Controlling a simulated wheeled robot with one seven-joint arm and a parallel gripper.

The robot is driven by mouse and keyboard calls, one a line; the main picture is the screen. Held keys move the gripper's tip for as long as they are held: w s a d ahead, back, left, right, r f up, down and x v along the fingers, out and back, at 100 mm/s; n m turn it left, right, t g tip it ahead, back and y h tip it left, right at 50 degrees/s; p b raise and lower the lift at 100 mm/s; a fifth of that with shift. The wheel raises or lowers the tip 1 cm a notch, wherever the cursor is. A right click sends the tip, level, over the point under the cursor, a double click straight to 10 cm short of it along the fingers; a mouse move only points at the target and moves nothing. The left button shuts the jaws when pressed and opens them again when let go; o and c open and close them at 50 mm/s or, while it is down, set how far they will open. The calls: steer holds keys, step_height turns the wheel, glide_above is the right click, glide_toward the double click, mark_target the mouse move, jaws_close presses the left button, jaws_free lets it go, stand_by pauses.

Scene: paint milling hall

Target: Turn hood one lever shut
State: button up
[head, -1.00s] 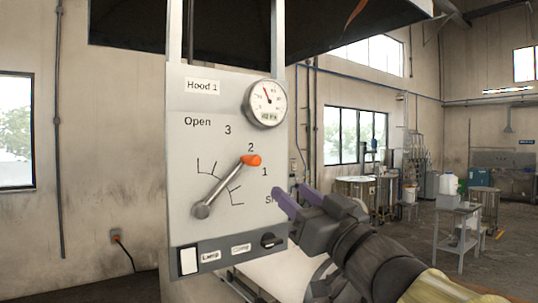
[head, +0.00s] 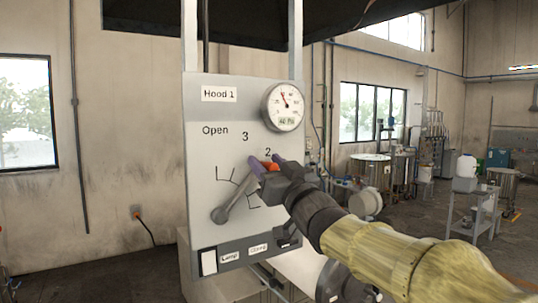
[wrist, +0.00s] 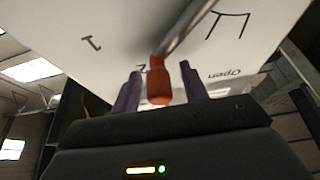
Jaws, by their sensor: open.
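The grey hood lever (head: 236,198) sits on the pale Hood 1 panel (head: 215,140). It slants up and right from its pivot, with its orange tip near the mark 2. My gripper (head: 265,164) is at the tip, its purple fingers apart on either side of it. In the wrist view the orange tip (wrist: 159,84) lies between the two open fingers (wrist: 160,92), and I see a gap on both sides. The word for shut and the mark 1 are hidden behind my gripper in the head view.
A round gauge (head: 284,107) sticks out at the panel's upper right, close above my gripper. A dark strip with lamp and other labels (head: 240,256) runs along the panel's bottom. A grey side table (head: 470,205) stands off to the right.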

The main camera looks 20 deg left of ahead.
steer(key=shift+a, duration=0.1)
jaws_close()
steer(key=shift+w+f, duration=0.1)
stand_by(0.3)
